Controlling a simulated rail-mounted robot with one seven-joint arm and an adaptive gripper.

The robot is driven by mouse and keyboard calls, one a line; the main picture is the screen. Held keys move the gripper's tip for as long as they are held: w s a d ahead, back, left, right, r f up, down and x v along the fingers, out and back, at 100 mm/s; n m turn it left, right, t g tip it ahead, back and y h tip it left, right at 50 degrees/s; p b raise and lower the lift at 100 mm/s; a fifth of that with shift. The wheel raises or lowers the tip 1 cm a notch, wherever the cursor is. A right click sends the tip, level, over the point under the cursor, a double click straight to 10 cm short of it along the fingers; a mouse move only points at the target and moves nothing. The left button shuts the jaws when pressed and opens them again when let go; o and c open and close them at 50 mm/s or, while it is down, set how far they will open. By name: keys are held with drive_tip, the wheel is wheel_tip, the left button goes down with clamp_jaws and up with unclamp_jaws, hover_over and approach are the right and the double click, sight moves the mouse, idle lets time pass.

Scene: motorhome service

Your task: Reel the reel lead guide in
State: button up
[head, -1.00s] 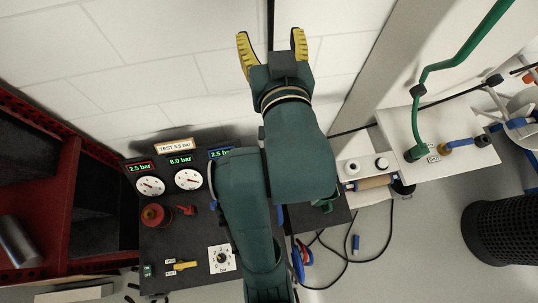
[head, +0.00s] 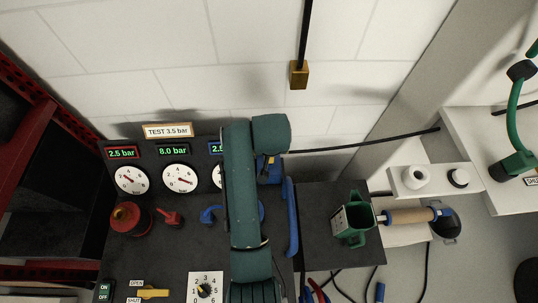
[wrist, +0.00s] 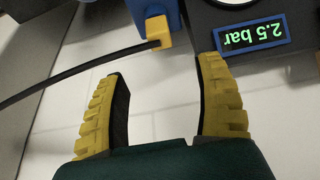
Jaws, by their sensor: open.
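A small yellow block (wrist: 158,30), which looks like the reel lead guide, sits against a blue body (wrist: 160,8) at the top of the wrist view. A black lead (wrist: 75,70) runs from it to the left. In the head view the blue body (head: 270,177) is partly hidden by my arm, and the black lead (head: 365,142) runs right along the wall. My gripper (wrist: 163,72) is open and empty, its yellow fingers apart below the block in the wrist view, not touching it. In the head view my arm hides the fingers.
The dark panel holds gauges (head: 179,178), a red knob (head: 126,216) and a dial (head: 205,290). A brass block (head: 299,75) hangs on a black line above. The wall (head: 180,60) is clear.

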drive_tip(key=b+x, duration=0.4)
drive_tip(key=x, duration=0.8)
drive_tip(key=shift+w+f+b, duration=0.1)
drive_tip(key=shift+f+b, duration=0.05)
drive_tip(key=shift+b, duration=0.25)
clamp_jaws()
drive_tip(key=shift+r+p, duration=0.7)
drive_tip(key=shift+p, duration=0.05)
